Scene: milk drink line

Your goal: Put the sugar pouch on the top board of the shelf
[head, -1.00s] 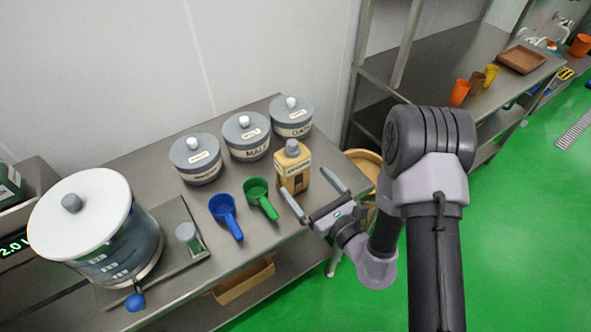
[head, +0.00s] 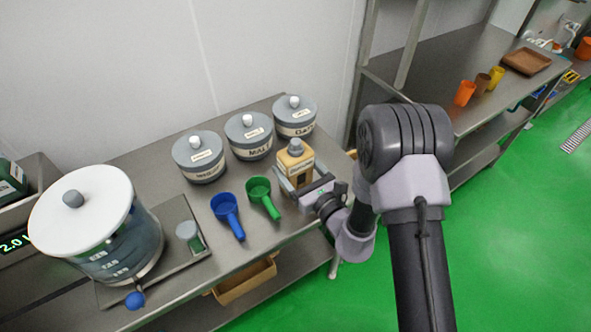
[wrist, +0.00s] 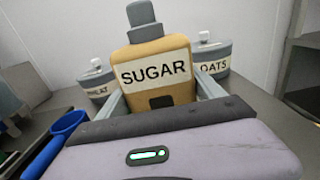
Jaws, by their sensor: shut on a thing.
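The sugar pouch (head: 295,159) is tan with a grey cap and a white label. It stands upright at the right end of the steel table. Its label reads SUGAR in the wrist view (wrist: 157,62). My gripper (head: 296,183) is shut on the pouch, one finger on each side, low on its body. In the wrist view my gripper (wrist: 160,100) hides the pouch's base, so I cannot tell whether it touches the table. A steel shelf unit (head: 440,62) stands at the right; its upper board carries cups and a tray.
Grey lidded canisters (head: 249,136) stand behind the pouch. A green scoop (head: 262,197) and a blue scoop (head: 227,214) lie to its left. Orange and brown cups (head: 465,93) and a brown tray (head: 526,61) occupy the shelf board's right part; its left part is bare.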

